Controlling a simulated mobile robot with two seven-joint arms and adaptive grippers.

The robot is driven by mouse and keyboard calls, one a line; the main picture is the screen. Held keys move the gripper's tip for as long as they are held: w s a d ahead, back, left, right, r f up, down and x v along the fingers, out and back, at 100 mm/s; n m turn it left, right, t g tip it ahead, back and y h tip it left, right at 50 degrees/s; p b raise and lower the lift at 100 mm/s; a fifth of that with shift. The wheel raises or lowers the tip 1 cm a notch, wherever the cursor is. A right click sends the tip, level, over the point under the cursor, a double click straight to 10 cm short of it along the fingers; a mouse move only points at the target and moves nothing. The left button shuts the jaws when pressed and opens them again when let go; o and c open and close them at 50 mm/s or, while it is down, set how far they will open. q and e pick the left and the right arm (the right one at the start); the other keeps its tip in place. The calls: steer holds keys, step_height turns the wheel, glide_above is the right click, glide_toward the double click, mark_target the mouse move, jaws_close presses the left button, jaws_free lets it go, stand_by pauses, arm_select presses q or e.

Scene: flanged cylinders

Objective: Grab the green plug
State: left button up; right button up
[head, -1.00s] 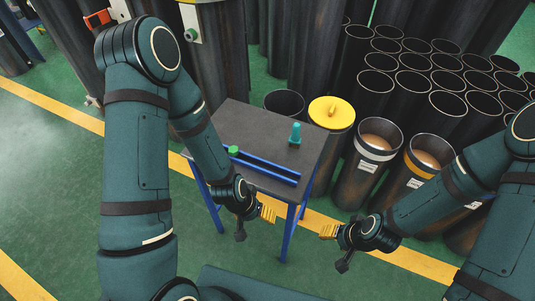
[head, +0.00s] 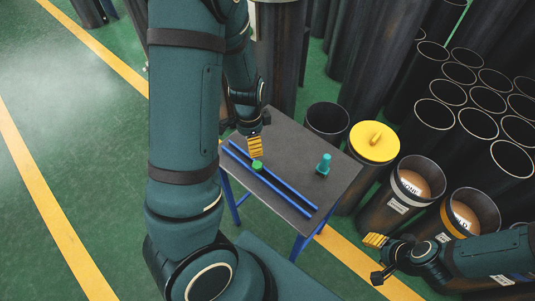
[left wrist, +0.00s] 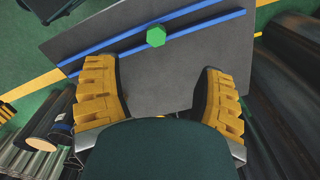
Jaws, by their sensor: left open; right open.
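The green plug (head: 257,165) is a small hexagonal piece at the blue rails on the small dark table (head: 290,139). In the left wrist view the plug (left wrist: 156,37) shows from above, beyond the fingertips and between them. My left gripper (head: 255,146) is above the table just behind the plug, with its yellow fingers apart and empty; its spread fingers (left wrist: 160,85) also show in the left wrist view. My right gripper (head: 375,241) is off to the right of the table, open and empty, away from the plug.
A teal bottle-shaped piece (head: 323,164) stands on the table right of the plug. Two blue rails (head: 285,187) run along the table. A yellow-lidded cylinder (head: 374,143), an open dark cylinder (head: 327,121) and labelled bins (head: 414,182) stand close behind and right of the table.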

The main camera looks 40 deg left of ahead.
arm_select(q)
steer(key=b, duration=0.2)
glide_above(256, 165)
steer(key=f, duration=0.5)
steer(key=a+f, duration=0.1)
steer(key=f, duration=0.1)
steer(key=shift+s+f, duration=0.15)
steer(key=shift+f, duration=0.15)
steer(key=shift+d+f, duration=0.15)
steer(key=shift+f, duration=0.6)
steer(key=f, duration=0.3)
steer(key=shift+w+d+f+b, duration=0.2)
steer(key=shift+d+f+b, duration=0.1)
steer(key=shift+b, duration=0.1)
steer(key=shift+f, duration=0.5)
steer(key=shift+c, duration=0.2)
jaws_close()
